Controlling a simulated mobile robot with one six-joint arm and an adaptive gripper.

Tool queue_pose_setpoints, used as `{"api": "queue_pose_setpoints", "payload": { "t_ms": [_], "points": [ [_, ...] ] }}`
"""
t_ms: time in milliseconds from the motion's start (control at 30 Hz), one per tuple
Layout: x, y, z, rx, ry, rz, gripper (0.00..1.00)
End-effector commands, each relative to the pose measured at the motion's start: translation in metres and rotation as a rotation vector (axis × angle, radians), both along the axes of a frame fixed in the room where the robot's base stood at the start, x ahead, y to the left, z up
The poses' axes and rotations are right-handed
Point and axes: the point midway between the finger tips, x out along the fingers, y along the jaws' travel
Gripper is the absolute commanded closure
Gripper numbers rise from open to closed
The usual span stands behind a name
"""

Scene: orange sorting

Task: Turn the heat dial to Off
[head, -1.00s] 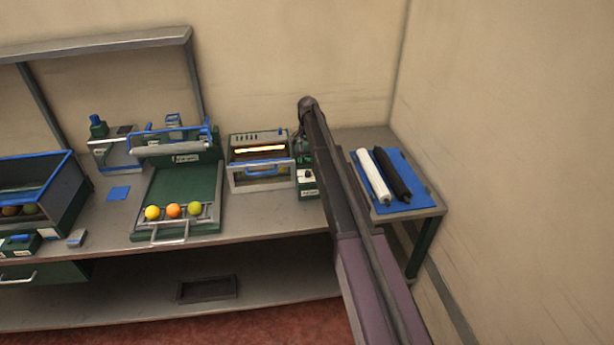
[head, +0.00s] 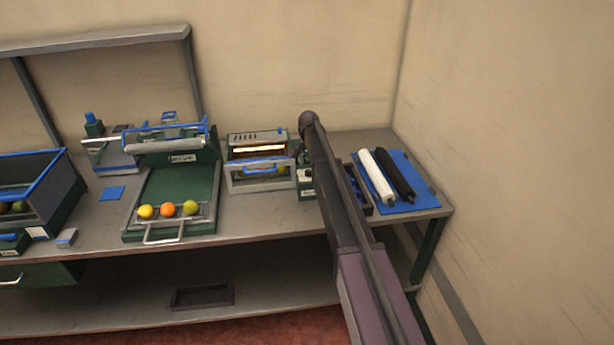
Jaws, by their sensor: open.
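A small green control box (head: 306,188) with a pale label stands just right of the heater oven (head: 258,175) on the bench. My arm covers its right part. The dial on it is too small and too covered for its setting to be read. The oven has a blue handle, a bright orange-white glowing bar and fruit behind its front. My gripper (head: 303,158) shows only as a small dark shape beside the arm, just above the control box. It is open. Its fingertips are largely hidden, and I cannot tell whether they touch the dial.
A green press tray (head: 180,185) holds yellow, orange and green balls left of the oven. A blue-rimmed bin (head: 45,178) stands far left. A blue mat (head: 425,190) with a white roller (head: 376,174) and a black roller (head: 395,173) lies right of my arm. The wall is close at right.

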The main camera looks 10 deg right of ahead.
Motion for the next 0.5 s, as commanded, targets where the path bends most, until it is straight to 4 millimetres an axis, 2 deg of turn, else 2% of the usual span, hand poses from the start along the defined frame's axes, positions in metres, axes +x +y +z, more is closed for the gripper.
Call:
{"api": "queue_pose_setpoints", "payload": {
  "t_ms": [33, 200, 500],
  "points": [
    [0.0, 0.0, -0.008, 0.0, 0.0, 0.0, 0.25],
    [0.0, 0.0, -0.02, 0.0, 0.0, 0.0, 0.25],
    [0.0, 0.0, -0.031, 0.0, 0.0, 0.0, 0.25]
  ]
}}
